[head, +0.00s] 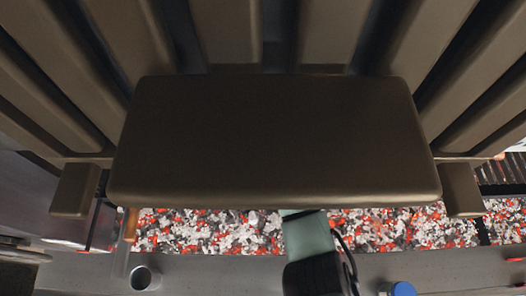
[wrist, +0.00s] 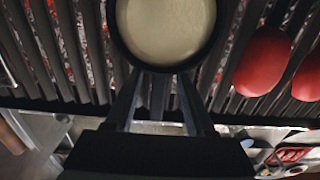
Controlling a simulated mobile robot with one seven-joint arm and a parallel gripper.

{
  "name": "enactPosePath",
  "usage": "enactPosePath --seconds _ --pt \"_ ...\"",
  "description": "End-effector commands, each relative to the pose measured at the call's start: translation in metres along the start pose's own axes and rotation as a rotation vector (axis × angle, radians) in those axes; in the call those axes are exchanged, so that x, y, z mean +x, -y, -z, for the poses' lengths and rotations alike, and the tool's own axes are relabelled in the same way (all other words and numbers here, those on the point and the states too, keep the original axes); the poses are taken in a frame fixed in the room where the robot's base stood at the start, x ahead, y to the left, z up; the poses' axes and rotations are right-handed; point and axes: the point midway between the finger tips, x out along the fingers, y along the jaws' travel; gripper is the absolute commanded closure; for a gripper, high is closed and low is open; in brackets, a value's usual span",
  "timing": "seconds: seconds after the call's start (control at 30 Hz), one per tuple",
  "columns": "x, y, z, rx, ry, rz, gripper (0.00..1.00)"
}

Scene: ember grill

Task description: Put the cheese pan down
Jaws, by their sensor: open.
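The cheese pan (wrist: 117,28), a round dark pan, holds a smooth pale yellow layer of cheese (wrist: 165,28) at the top of the wrist view. It appears level over the dark grill bars (wrist: 35,50); whether it rests fully on them is hard to tell. Its short dark handle (wrist: 160,98) points toward me. My gripper (wrist: 159,82) is open, with one finger on each side of the handle. Contact between fingers and handle cannot be made out. The head view shows neither pan nor gripper; a large brown slatted shape (head: 270,140) covers most of it.
Two red rounded foods (wrist: 262,60) (wrist: 309,75) lie on the bars right of the pan. Glowing embers (head: 205,230) lie below. A grey ledge (head: 210,270) runs along the front, with a round hole (head: 142,277) and a blue-topped item (head: 403,289).

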Motion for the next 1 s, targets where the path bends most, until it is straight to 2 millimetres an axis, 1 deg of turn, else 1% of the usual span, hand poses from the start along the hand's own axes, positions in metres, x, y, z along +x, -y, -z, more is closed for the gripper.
enactPosePath --seconds 0.17,0.5,0.73,0.9,1.0 --pt "-0.015 0.000 0.000 0.000 0.001 0.000 0.45" --pt "-0.070 0.000 0.000 0.000 0.001 0.000 0.45" --pt "-0.103 0.000 -0.001 -0.001 0.004 0.000 0.45" --pt "-0.119 0.000 -0.001 0.000 0.003 -0.001 0.45" --pt "-0.123 0.000 0.000 0.000 0.000 0.000 0.45"
